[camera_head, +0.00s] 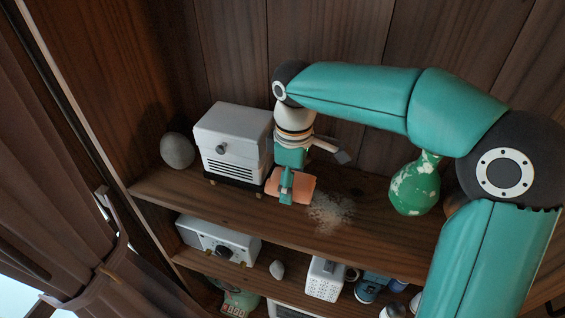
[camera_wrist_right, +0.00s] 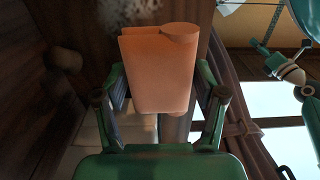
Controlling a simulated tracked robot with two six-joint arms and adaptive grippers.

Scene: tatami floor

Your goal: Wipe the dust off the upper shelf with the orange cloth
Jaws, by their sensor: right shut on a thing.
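The orange cloth (camera_head: 300,187) is at the upper shelf (camera_head: 245,212), close to its middle. My right gripper (camera_head: 287,187) is shut on the cloth and points down at the shelf. In the right wrist view the folded cloth (camera_wrist_right: 160,70) stands between the two fingers (camera_wrist_right: 160,100). A pale patch of dust (camera_head: 331,212) lies on the shelf just right of the cloth; part of it also shows at the top of the right wrist view (camera_wrist_right: 130,10). I cannot tell whether the cloth touches the board. My left gripper is not in the head view.
A white box-like appliance (camera_head: 233,140) stands close left of the gripper, with a grey stone (camera_head: 177,150) beyond it. A green-and-white vase (camera_head: 414,188) stands right of the dust, under my arm. The lower shelf holds a radio (camera_head: 217,240), a white basket (camera_head: 325,279) and other objects.

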